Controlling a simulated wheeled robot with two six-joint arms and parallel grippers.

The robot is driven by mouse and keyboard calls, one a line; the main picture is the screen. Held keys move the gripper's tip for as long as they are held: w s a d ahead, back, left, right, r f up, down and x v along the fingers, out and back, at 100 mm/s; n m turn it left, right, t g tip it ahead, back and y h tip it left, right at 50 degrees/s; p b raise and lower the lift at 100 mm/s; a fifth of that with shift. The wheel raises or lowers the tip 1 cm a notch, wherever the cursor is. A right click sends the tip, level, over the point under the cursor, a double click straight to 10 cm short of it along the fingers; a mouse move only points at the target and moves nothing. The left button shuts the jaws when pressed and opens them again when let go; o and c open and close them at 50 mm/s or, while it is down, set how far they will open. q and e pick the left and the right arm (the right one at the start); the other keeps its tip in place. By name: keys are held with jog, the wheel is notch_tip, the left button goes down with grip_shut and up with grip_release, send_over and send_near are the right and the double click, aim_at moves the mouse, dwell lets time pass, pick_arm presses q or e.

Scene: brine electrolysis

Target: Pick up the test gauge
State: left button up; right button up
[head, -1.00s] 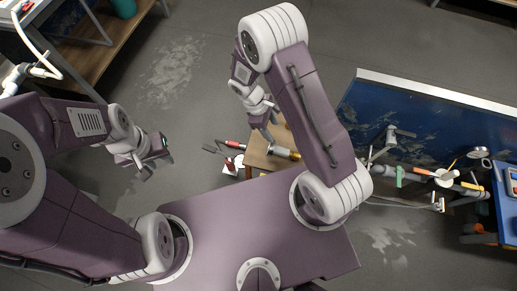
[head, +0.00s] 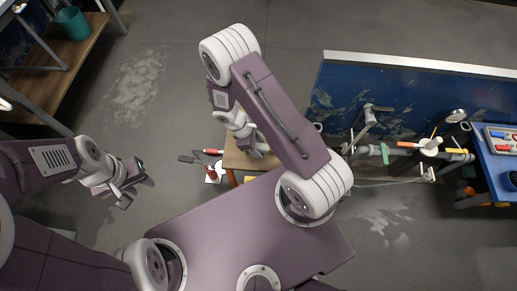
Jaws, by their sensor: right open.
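I cannot make out the test gauge for certain. A small round-faced item (head: 457,116) at the far right, by the blue bench, is too small to identify. My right gripper (head: 257,150) is open, over a small wooden stand (head: 240,160) beyond my base. My arm and wrist cover part of the stand's top, so what lies under the gripper is hidden. My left gripper (head: 133,188) hangs over bare floor on the left, its fingers apart and nothing visible between them.
A red-handled tool (head: 208,152) and a small red item (head: 212,175) are just left of the stand. A wooden shelf (head: 85,50) is upper left.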

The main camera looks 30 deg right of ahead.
aim_at(263, 146)
grip_shut()
jog(key=shift+r, duration=0.25)
notch_tip(263, 146, up, 4)
jog(key=p, duration=0.2)
jog(key=shift+p, duration=0.3)
jog(key=s+d+r, duration=0.6)
jog(key=s+d, duration=0.2)
jog(key=shift+s+r, duration=0.3)
